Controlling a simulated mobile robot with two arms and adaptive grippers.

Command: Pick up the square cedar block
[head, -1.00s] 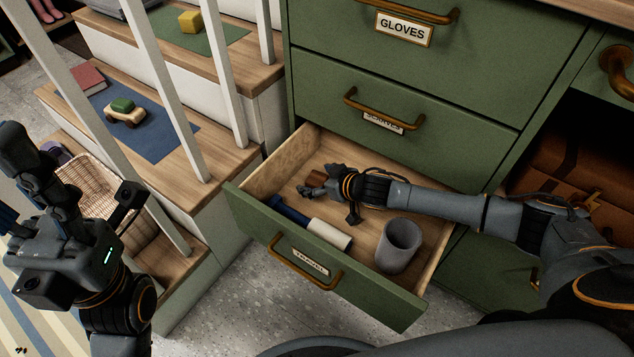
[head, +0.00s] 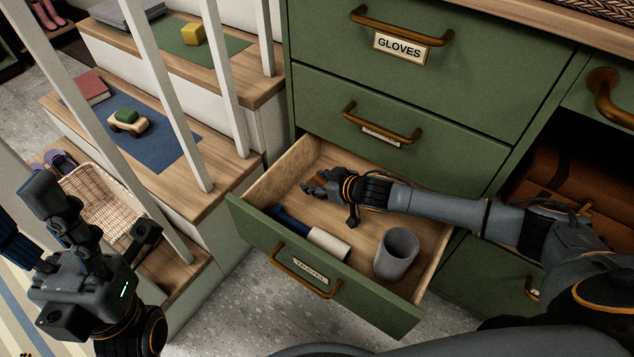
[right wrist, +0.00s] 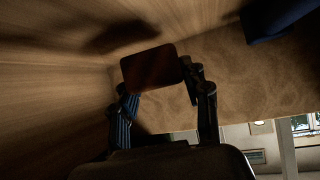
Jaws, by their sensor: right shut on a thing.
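The square cedar block (right wrist: 150,67) is a flat red-brown piece between my right gripper's fingers in the right wrist view. In the head view, it is a small brown shape (head: 320,177), partly covered by the fingers. My right gripper (head: 317,187) is shut on it, inside the open lower drawer (head: 272,235), near the drawer's back left part. Whether the block touches the drawer floor is hard to tell. My left gripper (head: 28,222) is at the left edge of the head view, its fingers apart and nothing seen between them, away from the drawer.
The drawer also holds a dark blue and cream cylinder (head: 328,243) and a grey cup (head: 396,254). Shut green drawers (head: 400,110) rise behind. White balusters (head: 172,100) and wooden steps with a toy car (head: 128,121) and a wicker basket (head: 100,200) stand left.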

